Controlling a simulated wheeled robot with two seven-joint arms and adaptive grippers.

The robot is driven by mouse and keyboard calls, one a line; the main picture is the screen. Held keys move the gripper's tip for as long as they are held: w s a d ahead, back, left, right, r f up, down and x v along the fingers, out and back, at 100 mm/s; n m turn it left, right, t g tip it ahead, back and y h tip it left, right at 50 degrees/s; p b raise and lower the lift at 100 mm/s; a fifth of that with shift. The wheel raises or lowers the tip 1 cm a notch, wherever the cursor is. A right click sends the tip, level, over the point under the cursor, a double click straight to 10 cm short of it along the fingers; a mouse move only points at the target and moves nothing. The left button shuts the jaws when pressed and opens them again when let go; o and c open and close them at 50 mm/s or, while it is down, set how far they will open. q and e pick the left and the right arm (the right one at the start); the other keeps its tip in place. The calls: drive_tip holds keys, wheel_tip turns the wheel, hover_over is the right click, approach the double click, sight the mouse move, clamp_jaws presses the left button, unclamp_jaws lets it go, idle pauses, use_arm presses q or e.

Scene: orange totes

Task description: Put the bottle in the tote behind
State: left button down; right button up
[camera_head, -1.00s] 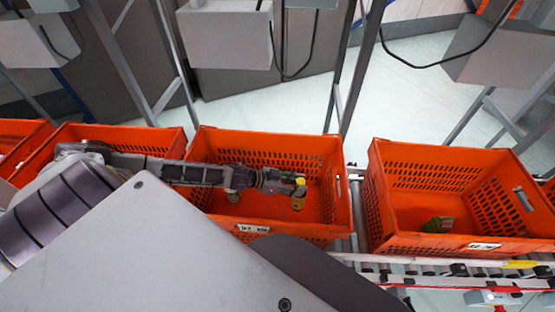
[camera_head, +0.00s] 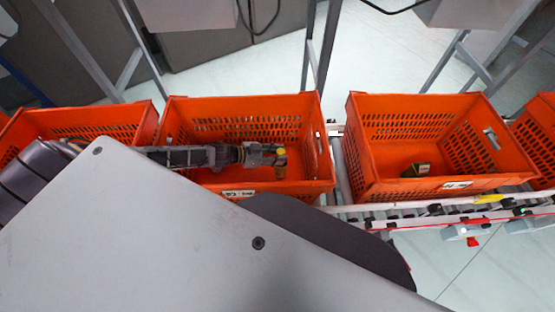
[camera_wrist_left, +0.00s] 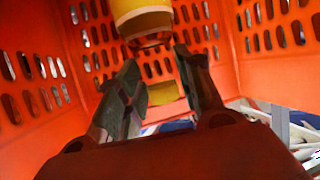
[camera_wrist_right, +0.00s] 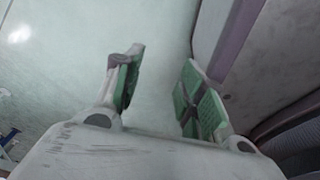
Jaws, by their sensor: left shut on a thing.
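My left gripper (camera_head: 265,155) is shut on a bottle (camera_head: 280,168) with a yellow top and amber lower part. They are over the inside of the middle orange tote (camera_head: 325,165). In the left wrist view the bottle (camera_wrist_left: 143,20) shows at the top, by the fingers (camera_wrist_left: 162,85); a yellow patch shows between them. The gripper's exact contact is hard to see.
Another orange tote (camera_head: 140,125) stands at the left, and part of one shows at the far right. The totes sit on a roller conveyor (camera_head: 345,185). Metal frame posts (camera_head: 315,50) rise behind. My own body covers the lower left of the head view.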

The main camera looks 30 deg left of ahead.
sight(280, 172)
use_arm(q)
drive_tip(key=shift+f, duration=0.4)
wheel_tip(280, 172, down, 3)
drive_tip(key=shift+r+b, duration=0.2)
drive_tip(key=shift+b, duration=0.15)
drive_tip(key=c, duration=0.9)
unclamp_jaws()
use_arm(e)
drive_tip(key=shift+w+a, duration=0.3)
drive_tip(key=shift+w, duration=0.45)
drive_tip(key=shift+w, duration=0.2)
use_arm(q)
drive_tip(key=shift+s+a, duration=0.15)
